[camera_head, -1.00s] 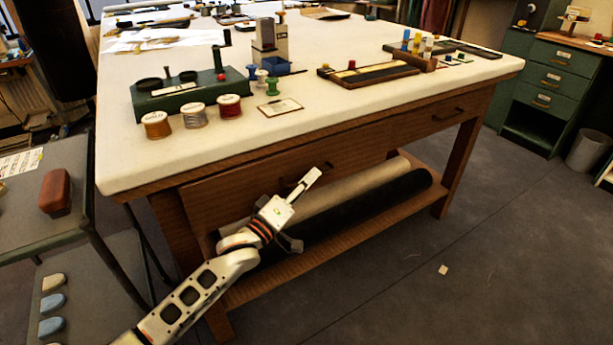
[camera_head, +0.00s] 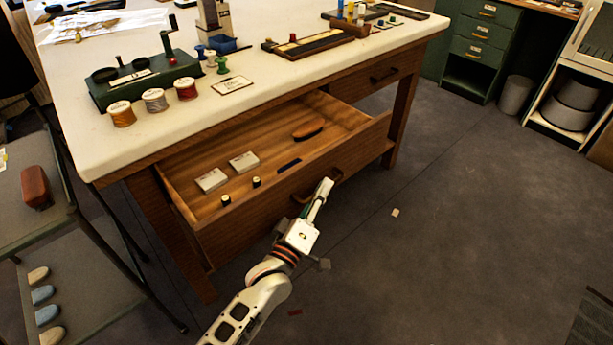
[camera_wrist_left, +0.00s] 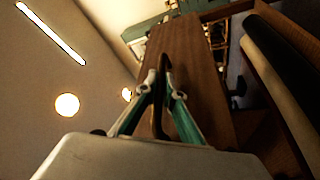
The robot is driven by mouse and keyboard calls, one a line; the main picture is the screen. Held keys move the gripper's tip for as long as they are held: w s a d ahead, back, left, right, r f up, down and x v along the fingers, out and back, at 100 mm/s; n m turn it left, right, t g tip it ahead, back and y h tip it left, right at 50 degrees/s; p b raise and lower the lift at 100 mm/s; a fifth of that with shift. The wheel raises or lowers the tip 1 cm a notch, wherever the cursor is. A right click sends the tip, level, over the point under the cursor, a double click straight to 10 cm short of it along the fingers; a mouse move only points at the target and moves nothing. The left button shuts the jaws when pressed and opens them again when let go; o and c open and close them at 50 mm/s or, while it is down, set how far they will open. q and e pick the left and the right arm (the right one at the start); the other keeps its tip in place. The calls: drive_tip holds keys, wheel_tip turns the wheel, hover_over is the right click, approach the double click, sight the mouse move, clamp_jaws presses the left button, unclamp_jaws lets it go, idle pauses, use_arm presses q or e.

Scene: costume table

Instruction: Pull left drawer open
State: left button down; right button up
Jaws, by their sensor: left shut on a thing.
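The left drawer (camera_head: 250,223) of the wooden table is pulled out, and its inside shows. Two pale boxes (camera_head: 228,172), two small dark spools (camera_head: 240,190), a flat dark piece and a brown oval item (camera_head: 308,130) lie in it. My left gripper (camera_head: 322,190) is at the middle of the drawer front, at its dark handle (camera_head: 304,196). In the left wrist view the gripper's fingers (camera_wrist_left: 160,95) are shut around the handle (camera_wrist_left: 157,110), with the brown drawer front (camera_wrist_left: 195,70) beyond. My right gripper is not in view.
The right drawer (camera_head: 372,77) is shut. The white tabletop (camera_head: 130,140) carries thread spools (camera_head: 154,100) and a green device (camera_head: 145,78). A grey cart (camera_head: 35,205) stands at the left. The floor (camera_head: 450,200) right of the drawer is mostly clear.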

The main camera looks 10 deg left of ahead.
use_arm(q)
drive_tip(key=shift+s+d, duration=0.7)
drive_tip(key=shift+d, duration=0.2)
drive_tip(key=c, duration=2.4)
unclamp_jaws()
drive_tip(key=shift+c, duration=0.2)
drive_tip(key=shift+s+f, duration=0.1)
drive_tip(key=shift+s, duration=0.05)
drive_tip(key=v, duration=1.1)
drive_tip(key=shift+s+a, duration=0.15)
drive_tip(key=shift+s, duration=0.2)
